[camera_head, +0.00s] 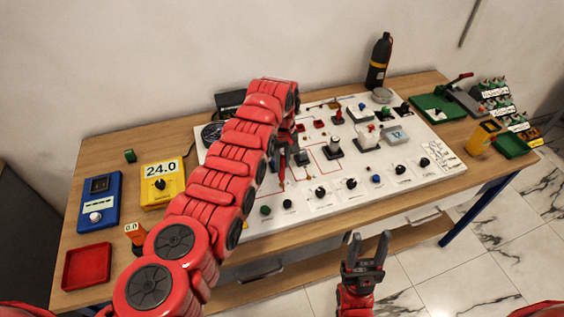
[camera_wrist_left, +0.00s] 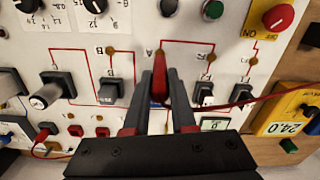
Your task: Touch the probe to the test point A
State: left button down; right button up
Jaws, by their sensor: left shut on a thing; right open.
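The red probe (camera_wrist_left: 159,82) is between the fingers of my left gripper (camera_wrist_left: 160,98), which is shut on it. In the left wrist view its tip points up at the small gold test point A (camera_wrist_left: 160,54), beside the printed letter A. The tip is at or just short of this point; I cannot tell whether they touch. In the head view the probe (camera_head: 282,172) shows red over the white panel (camera_head: 245,218), and my left arm hides much of the area. My right gripper (camera_head: 370,250) is open and empty in front of the table.
Test point B (camera_wrist_left: 111,50) lies left of A. Black switches (camera_wrist_left: 111,92), knobs and red lines cover the panel. A yellow meter (camera_head: 162,186) reads 24.0. A red tray (camera_head: 87,266) and blue box (camera_head: 98,200) stand left; a green tray (camera_head: 437,107) stands right.

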pick_arm(q)
jog(key=shift+r+p, duration=0.5)
jog(key=shift+r, duration=3.3)
jog(key=s+a+m+b, duration=0.1)
jog(key=a+m+b, duration=0.4)
jog(key=a, duration=1.2)
jog(key=shift+f+b, duration=0.25)
jog(key=shift+b, duration=0.9)
